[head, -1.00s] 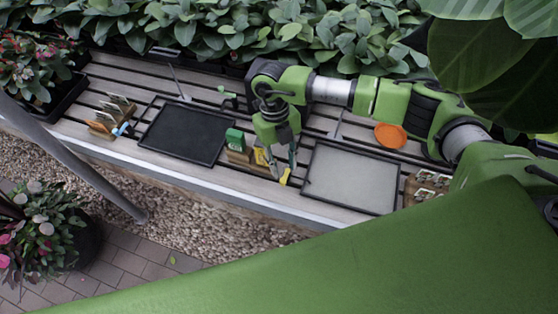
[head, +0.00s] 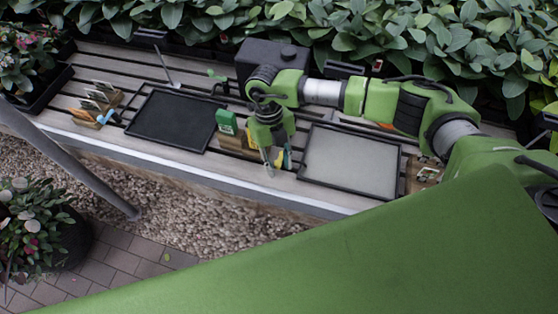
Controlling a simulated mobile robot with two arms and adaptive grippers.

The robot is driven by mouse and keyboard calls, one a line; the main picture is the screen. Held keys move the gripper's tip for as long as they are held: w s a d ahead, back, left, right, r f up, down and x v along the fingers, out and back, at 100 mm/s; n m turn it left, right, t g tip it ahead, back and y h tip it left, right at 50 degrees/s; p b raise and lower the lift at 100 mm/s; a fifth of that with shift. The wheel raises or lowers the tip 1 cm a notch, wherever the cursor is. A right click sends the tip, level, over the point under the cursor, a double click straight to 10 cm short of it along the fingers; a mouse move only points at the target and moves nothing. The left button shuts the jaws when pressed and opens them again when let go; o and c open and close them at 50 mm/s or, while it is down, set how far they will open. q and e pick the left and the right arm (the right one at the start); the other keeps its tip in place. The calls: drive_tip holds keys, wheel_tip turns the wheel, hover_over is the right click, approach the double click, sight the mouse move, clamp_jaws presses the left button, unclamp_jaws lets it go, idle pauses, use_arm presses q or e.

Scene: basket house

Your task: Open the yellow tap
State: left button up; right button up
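A small yellow part (head: 280,158), which looks like the yellow tap, shows on the slatted bench just by my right gripper's fingers. The fingers hide much of it, so its handle's position cannot be made out. My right gripper (head: 272,164) points down at the bench's front edge, between the green block and the grey tray. Its fingers overlap the yellow part in the picture; whether they touch or grip it is too small to tell. My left gripper is not in view.
A green block (head: 227,122) stands left of the gripper. A black tray (head: 172,120) lies farther left, and a grey tray (head: 350,160) lies to the right. A black box (head: 262,54) stands behind. Clips on a wooden block (head: 98,108) sit at far left.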

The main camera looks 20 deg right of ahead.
drive_tip(key=shift+r, duration=0.1)
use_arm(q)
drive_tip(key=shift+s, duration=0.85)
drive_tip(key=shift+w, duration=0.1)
use_arm(e)
drive_tip(key=shift+d, duration=0.15)
drive_tip(key=shift+w+d, duration=0.15)
drive_tip(key=shift+d, duration=0.45)
drive_tip(key=shift+w+d+b, duration=0.15)
drive_tip(key=shift+w+d, duration=0.05)
drive_tip(key=shift+d, duration=0.8)
drive_tip(key=shift+w+d+b, duration=0.1)
drive_tip(key=shift+w+d, duration=0.1)
drive_tip(key=shift+d, duration=0.8)
drive_tip(key=shift+w+d+b, duration=0.15)
drive_tip(key=shift+w+d, duration=0.05)
drive_tip(key=shift+d, duration=0.8)
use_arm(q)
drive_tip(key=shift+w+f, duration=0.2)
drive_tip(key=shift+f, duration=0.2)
use_arm(e)
drive_tip(key=shift+s+a, duration=0.1)
drive_tip(key=shift+a, duration=0.25)
